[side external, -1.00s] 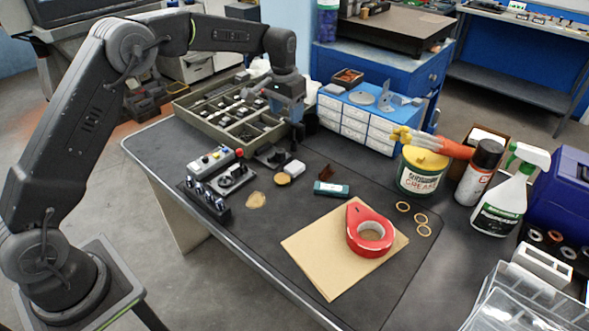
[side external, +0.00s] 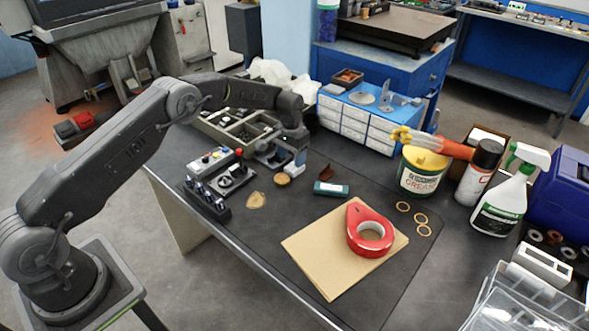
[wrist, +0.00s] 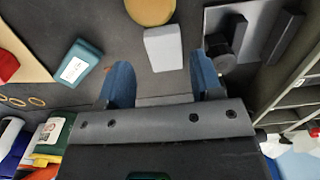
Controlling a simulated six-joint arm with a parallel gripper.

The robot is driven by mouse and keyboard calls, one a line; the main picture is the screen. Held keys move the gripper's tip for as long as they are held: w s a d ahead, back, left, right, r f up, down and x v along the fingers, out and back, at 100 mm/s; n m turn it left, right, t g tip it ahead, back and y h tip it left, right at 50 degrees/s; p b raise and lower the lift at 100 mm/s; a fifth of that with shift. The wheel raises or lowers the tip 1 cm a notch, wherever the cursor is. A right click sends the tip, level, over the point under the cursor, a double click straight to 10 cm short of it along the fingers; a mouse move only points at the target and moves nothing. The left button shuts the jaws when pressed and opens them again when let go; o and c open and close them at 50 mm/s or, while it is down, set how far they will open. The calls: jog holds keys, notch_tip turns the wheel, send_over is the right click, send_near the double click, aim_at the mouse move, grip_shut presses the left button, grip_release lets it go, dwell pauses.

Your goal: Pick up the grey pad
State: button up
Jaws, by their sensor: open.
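The grey pad (wrist: 163,48) is a small pale grey block lying flat on the dark bench mat in the wrist view. My gripper (wrist: 161,72) is open, its two blue fingers apart. In the wrist view the pad appears just beyond the fingertips and between their lines, with nothing held. In the side view my gripper (side external: 296,163) is low over the pad's spot and covers most or all of the pad. The height of the fingertips above the mat is hard to judge.
A round tan disc (wrist: 150,9) lies close beside the pad. A metal fixture with a black knob (wrist: 220,47) stands near the right finger. A teal block (side external: 331,188) lies on the other side. A parts tray (side external: 238,132) sits behind.

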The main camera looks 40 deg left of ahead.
aim_at(291, 169)
jog(key=f, duration=0.5)
jog(key=shift+a+f, duration=0.15)
jog(key=shift+a, duration=0.05)
jog(key=c, duration=0.7)
jog(key=shift+o, duration=0.2)
jog(key=shift+r, duration=0.75)
jog(key=r, duration=0.2)
jog(key=a+r, duration=0.1)
jog(key=shift+s+r, duration=0.2)
jog(key=shift+s, duration=0.05)
jog(key=s+a+r, duration=0.6)
jog(key=a, duration=0.2)
jog(key=shift+a, duration=0.4)
